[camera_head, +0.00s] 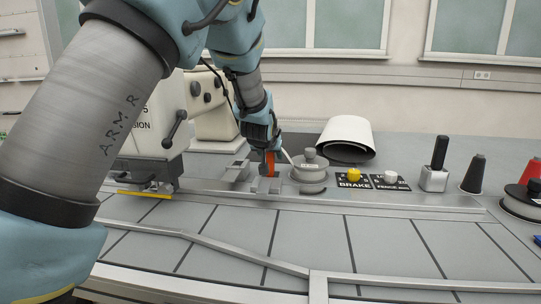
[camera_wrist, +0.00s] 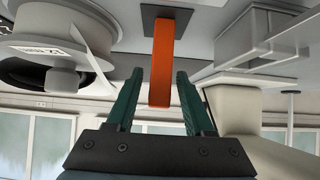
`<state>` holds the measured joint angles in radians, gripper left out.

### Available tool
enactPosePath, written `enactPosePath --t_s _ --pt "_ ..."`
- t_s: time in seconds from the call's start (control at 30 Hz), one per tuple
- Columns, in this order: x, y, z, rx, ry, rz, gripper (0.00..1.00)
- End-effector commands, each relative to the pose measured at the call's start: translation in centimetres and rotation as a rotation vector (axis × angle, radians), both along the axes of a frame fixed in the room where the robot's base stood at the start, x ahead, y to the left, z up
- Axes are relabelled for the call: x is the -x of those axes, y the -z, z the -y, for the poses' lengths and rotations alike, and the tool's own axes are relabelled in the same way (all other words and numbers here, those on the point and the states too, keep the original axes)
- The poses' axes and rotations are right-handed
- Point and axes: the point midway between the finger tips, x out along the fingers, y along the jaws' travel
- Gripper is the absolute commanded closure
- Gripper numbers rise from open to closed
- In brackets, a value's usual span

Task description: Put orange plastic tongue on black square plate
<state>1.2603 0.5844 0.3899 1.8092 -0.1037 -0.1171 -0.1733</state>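The orange plastic tongue (camera_wrist: 161,62) is a flat strip in the middle of the wrist view. Its one end meets a dark square plate (camera_wrist: 148,20) at the top of that view, and its free end reaches between my fingers. My gripper (camera_wrist: 160,75) has dark green fingers, spread apart with a gap on each side of the tongue. In the head view the tongue (camera_head: 270,163) shows below my gripper (camera_head: 265,150), partly hidden by it. I cannot make out the plate clearly there.
A grey round spool (camera_head: 310,172) stands close to the right of my gripper. Black BRAKE and FENCE panels (camera_head: 354,182) with knobs lie farther right. A cream machine (camera_head: 140,125) stands left. The grey tiled bench front (camera_head: 380,240) is clear except for metal rails.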

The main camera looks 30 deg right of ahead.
Motion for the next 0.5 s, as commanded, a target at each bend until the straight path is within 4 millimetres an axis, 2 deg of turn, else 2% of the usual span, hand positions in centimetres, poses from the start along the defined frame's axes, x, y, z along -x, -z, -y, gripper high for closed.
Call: enactPosePath --t_s 0.37,0.5 --pt "0.1 -0.6 0.0 0.001 0.0 0.001 0.43" --pt "1.4 -1.7 -1.0 0.002 0.002 0.002 0.43"
